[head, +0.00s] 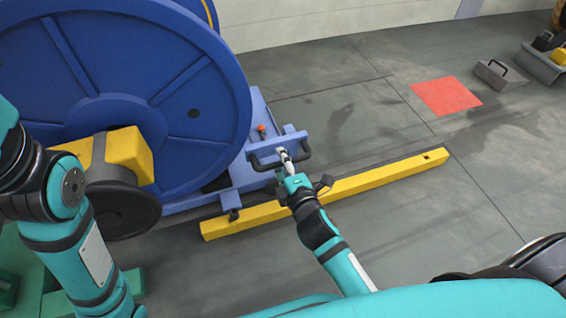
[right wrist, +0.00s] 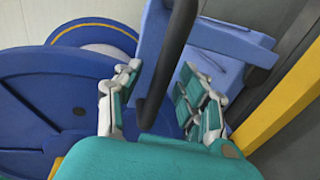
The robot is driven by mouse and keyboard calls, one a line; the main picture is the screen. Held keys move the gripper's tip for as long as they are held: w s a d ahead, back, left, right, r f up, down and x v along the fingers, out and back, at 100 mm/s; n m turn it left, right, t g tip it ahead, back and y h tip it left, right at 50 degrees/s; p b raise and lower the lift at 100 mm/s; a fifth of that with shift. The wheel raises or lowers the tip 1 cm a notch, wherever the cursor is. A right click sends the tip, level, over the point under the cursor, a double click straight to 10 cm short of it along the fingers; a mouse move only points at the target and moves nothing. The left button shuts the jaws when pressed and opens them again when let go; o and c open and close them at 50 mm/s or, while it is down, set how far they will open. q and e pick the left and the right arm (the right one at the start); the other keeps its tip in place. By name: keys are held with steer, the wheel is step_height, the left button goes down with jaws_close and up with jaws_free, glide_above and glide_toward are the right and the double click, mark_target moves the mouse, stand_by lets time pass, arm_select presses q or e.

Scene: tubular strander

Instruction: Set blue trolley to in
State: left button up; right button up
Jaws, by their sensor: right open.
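The blue trolley (head: 262,110) carries a large blue reel (head: 190,75) on the left of the head view. A black bar handle (head: 262,165) sticks out from its near right end. My right gripper (head: 285,158) is at the middle of this handle. In the right wrist view the handle (right wrist: 166,60) runs between the two open fingers of the right gripper (right wrist: 157,88), and they do not appear closed on it. My left arm shows at the left of the head view, but its gripper is out of the picture.
A yellow floor rail (head: 370,182) lies beside the trolley's handle end, under my right arm. A red floor patch (head: 446,96) and a grey block with a handle (head: 497,74) are at the far right. The grey floor right of the rail is clear.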

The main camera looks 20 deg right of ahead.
jaws_close()
stand_by(0.4)
